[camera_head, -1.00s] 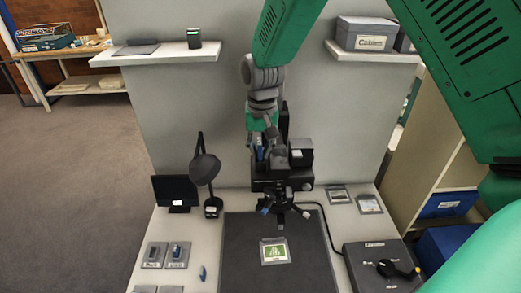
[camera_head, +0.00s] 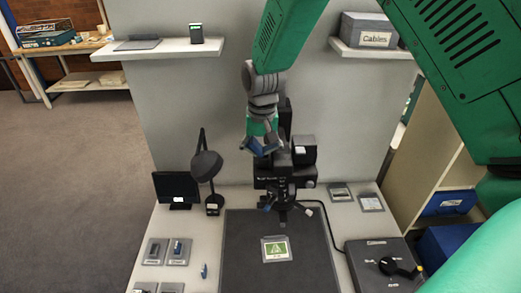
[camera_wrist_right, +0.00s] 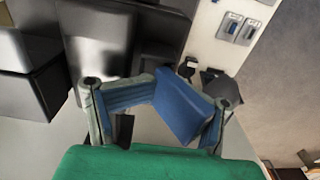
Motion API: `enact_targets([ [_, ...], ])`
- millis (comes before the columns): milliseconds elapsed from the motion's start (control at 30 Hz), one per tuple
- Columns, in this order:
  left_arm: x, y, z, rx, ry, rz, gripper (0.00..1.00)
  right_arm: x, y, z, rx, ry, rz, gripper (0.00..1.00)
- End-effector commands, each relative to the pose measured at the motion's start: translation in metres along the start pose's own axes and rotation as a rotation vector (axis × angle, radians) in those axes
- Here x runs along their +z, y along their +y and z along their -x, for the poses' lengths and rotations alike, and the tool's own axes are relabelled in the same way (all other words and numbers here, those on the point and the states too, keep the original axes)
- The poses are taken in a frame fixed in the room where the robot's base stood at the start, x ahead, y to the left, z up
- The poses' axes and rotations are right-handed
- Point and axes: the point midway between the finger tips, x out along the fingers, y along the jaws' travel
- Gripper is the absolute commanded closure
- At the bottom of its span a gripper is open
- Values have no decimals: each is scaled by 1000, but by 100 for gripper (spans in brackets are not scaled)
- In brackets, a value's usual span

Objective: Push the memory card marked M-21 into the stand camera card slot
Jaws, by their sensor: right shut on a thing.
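My right gripper (camera_head: 259,146) is just above and left of the black stand camera (camera_head: 280,172), apart from its body. In the wrist view its fingers (camera_wrist_right: 157,88) are closed around a blue slab (camera_wrist_right: 184,108), which looks like the memory card; no marking can be read on it. The dark camera body (camera_wrist_right: 100,35) fills the upper left there. The card slot cannot be made out in either view. My left gripper is not in view.
A lamp (camera_head: 206,166) and monitor (camera_head: 177,188) stand left of the camera. A grey mat (camera_head: 240,225) holds a green picture.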

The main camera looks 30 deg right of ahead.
Motion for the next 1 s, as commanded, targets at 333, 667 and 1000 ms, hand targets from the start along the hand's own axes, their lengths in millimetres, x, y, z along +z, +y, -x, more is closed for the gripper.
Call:
enact_targets([
  [333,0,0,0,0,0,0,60,4,9,-2,9,-7,-3,14],
  [667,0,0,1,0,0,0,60,2,15,-1,4,-6,-4,11],
  [1000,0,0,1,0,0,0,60,3,6,-1,9,-3,-3,11],
])
